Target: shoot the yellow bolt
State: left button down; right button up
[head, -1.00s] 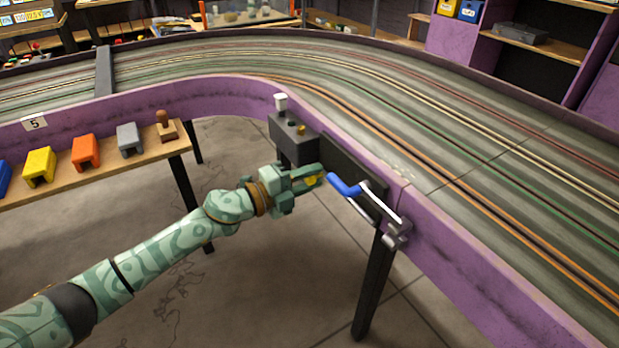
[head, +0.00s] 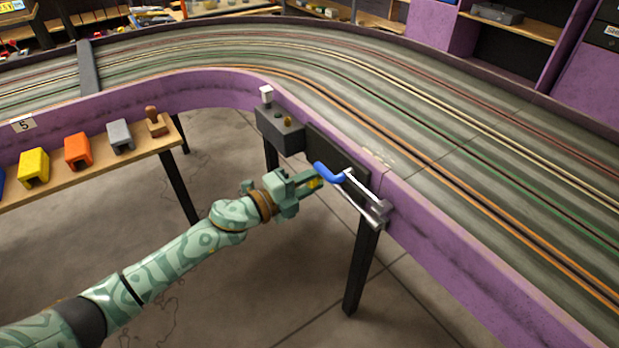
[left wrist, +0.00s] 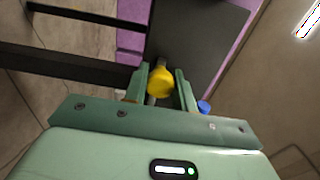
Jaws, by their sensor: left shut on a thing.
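The yellow bolt knob (left wrist: 160,82) sits between the two fingers of my left gripper (left wrist: 162,92) in the left wrist view. In the head view my left gripper (head: 312,183) is shut on it, and only a bit of yellow (head: 315,183) shows at the fingertips. The gripper is in front of a dark plate (head: 338,155) fixed to the purple track wall. How far the bolt is slid is hidden by the fingers. My right gripper is not in view.
A blue-handled metal lever (head: 330,173) is close to the right of my left fingertips. A dark grey box (head: 280,130) with small knobs is mounted left of the plate. A wooden shelf (head: 90,168) holds coloured blocks at the left. A dark table leg (head: 361,265) stands below.

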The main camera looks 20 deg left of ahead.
pick_arm(q)
jog(key=shift+s+d+f, duration=0.15)
jog(key=shift+d+f, duration=0.05)
jog(key=c, duration=1.1)
grip_release()
jog(key=shift+r, duration=0.1)
jog(key=shift+s+a, duration=0.1)
jog(key=shift+a, duration=0.05)
jog(key=p+v, duration=0.1)
jog(key=v, duration=0.3)
jog(key=shift+s+a+r+p, duration=0.2)
jog(key=shift+s+a+p, duration=0.05)
jog(key=shift+p, duration=0.05)
jog(key=p+v, duration=0.1)
jog(key=v, duration=0.4)
jog(key=p+v, duration=0.1)
jog(key=v, duration=0.5)
jog(key=shift+s+f, duration=0.15)
jog(key=shift+f, duration=0.05)
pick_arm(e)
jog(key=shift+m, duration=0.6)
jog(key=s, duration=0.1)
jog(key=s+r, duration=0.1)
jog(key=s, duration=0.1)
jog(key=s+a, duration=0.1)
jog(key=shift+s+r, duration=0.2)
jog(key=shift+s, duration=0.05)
